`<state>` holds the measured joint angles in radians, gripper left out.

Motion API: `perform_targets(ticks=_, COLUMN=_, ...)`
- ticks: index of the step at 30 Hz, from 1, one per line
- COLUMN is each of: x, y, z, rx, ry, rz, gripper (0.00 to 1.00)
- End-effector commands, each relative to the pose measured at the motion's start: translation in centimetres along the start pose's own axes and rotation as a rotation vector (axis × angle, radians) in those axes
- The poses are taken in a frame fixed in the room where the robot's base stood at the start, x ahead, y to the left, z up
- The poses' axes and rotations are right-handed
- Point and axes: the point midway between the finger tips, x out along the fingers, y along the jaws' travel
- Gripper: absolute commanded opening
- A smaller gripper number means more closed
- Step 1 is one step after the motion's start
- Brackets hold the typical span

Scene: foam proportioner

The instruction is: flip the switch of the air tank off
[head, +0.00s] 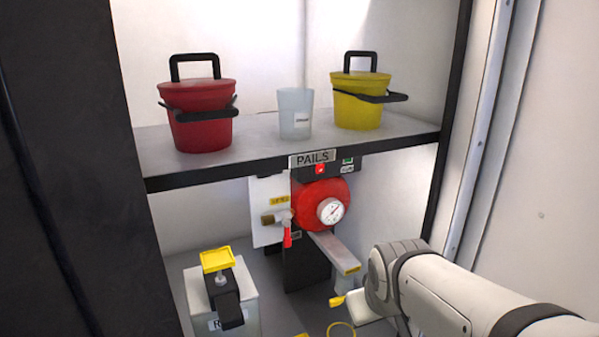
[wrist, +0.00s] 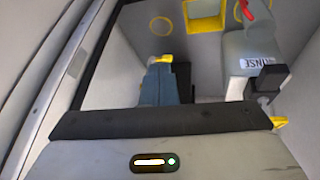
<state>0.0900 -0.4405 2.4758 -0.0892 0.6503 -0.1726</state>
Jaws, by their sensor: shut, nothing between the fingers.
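The air tank, a round red vessel (head: 312,192) with a white dial gauge (head: 330,211), sits under the shelf in the head view. Just above it, a small red switch-like part (head: 320,169) shows on a dark box; its setting is too small to tell. A valve with a red lever (head: 287,238) hangs at the tank's left. My gripper (head: 338,301) is low at the right, below and apart from the tank, its yellow tip pointing left. In the wrist view, my gripper (wrist: 164,60) is shut and empty. The tank is not clearly seen there.
The shelf (head: 390,146) above holds a red pail (head: 200,112), a clear cup (head: 295,113) and a yellow pail (head: 358,100). A grey beam (head: 334,251) juts out below the gauge. A rinse container (head: 240,300) stands at lower left; it also shows in the wrist view (wrist: 250,45).

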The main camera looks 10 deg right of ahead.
Motion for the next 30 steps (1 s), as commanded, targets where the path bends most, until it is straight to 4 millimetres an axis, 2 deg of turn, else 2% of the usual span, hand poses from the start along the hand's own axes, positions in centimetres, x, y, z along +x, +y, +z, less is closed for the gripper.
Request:
perform_targets(ticks=1, x=1.1, y=1.3, z=-1.7, rx=-0.06, ry=0.073, rz=0.044, gripper=0.0)
perform_targets(ticks=3, x=1.8, y=3.3, z=-4.9, rx=-0.178, ry=0.198, rz=0.12, gripper=0.0)
perform_targets(ticks=8, x=2.0, y=6.8, z=-11.9, rx=-0.474, ry=0.471, rz=0.313, gripper=0.0)
perform_targets(ticks=9, x=1.7, y=7.1, z=-13.5, rx=-0.549, ry=0.542, rz=0.354, gripper=0.0)
perform_targets(ticks=12, x=1.1, y=7.5, z=-16.9, rx=-0.76, ry=0.706, rz=0.451, gripper=0.0)
perform_targets(ticks=15, x=0.1, y=7.5, z=-19.4, rx=-0.939, ry=0.856, rz=0.56, gripper=0.0)
perform_targets(ticks=18, x=-0.8, y=7.0, z=-20.9, rx=-1.088, ry=0.985, rz=0.648, gripper=0.0)
perform_targets(ticks=21, x=-1.6, y=6.4, z=-21.6, rx=-1.193, ry=1.082, rz=0.71, gripper=0.0)
perform_targets(ticks=30, x=-2.6, y=5.6, z=-22.1, rx=-1.293, ry=1.185, rz=0.771, gripper=0.0)
